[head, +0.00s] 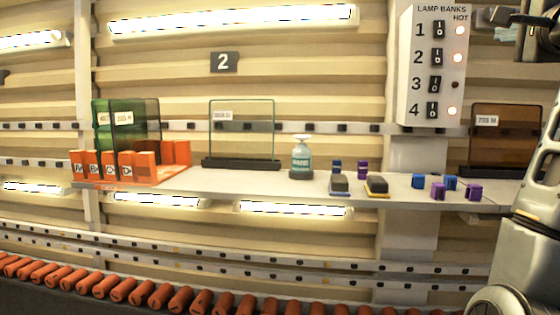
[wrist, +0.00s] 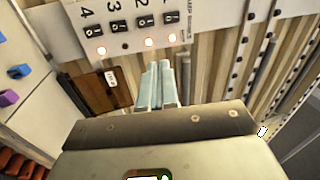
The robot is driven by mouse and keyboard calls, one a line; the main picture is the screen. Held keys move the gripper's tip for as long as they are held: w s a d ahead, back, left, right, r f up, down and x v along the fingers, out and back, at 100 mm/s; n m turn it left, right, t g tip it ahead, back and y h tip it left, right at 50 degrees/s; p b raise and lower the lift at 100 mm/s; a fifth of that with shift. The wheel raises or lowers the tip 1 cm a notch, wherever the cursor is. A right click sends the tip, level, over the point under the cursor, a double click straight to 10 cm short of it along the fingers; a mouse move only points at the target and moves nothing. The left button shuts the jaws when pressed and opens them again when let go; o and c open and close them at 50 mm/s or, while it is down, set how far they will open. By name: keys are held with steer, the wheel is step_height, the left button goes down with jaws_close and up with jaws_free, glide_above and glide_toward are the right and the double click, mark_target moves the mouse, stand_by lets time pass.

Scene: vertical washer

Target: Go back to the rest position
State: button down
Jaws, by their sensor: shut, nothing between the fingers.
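My gripper (wrist: 160,68) is shut and empty in the wrist view, its two pale fingers together. They point toward the lamp bank panel (wrist: 128,22), which shows tilted behind them; I cannot tell the exact distance, and no contact is visible. In the head view the white panel (head: 433,65) hangs on the wall at the upper right. Its lamps beside switches 1, 2 and 4 are lit; the lamp by 3 is dark. My arm stands at the right edge of the head view, and my fingertips cannot be made out there.
A long shelf (head: 240,184) holds orange bins (head: 139,168), a clear glass pane (head: 242,130), a spray bottle (head: 301,160) and several small blocks. A brown pane (head: 505,135) stands close to my arm. A row of orange rollers (head: 152,293) runs below.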

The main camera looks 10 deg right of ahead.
steer(key=s+a+f+n+g, duration=0.1)
steer(key=s+a+f+n, duration=0.15)
steer(key=f, duration=0.95)
steer(key=s+a+f+n, duration=0.1)
steer(key=a+f+n, duration=0.25)
steer(key=f, duration=0.85)
steer(key=s+a+f+n+g, duration=0.1)
steer(key=a+f+n, duration=0.15)
steer(key=f, duration=0.95)
steer(key=s+a+f+n+g+y, duration=0.15)
steer(key=s+a+f+n, duration=0.35)
steer(key=s+f, duration=0.5)
steer(key=s+a+f+n+t+y, duration=0.1)
steer(key=s+a+f+n+y, duration=0.1)
steer(key=s+a+f, duration=0.8)
steer(key=s+a+r+n+g+y, duration=0.1)
steer(key=s+r+n, duration=0.1)
steer(key=s, duration=0.9)
steer(key=s+a+r+n+y, duration=0.1)
steer(key=s+n, duration=0.2)
steer(key=s, duration=0.9)
steer(key=shift+s+a+r+g, duration=0.2)
steer(key=shift+a+r+g, duration=0.15)
steer(key=shift+r, duration=0.05)
steer(key=shift+w, duration=0.1)
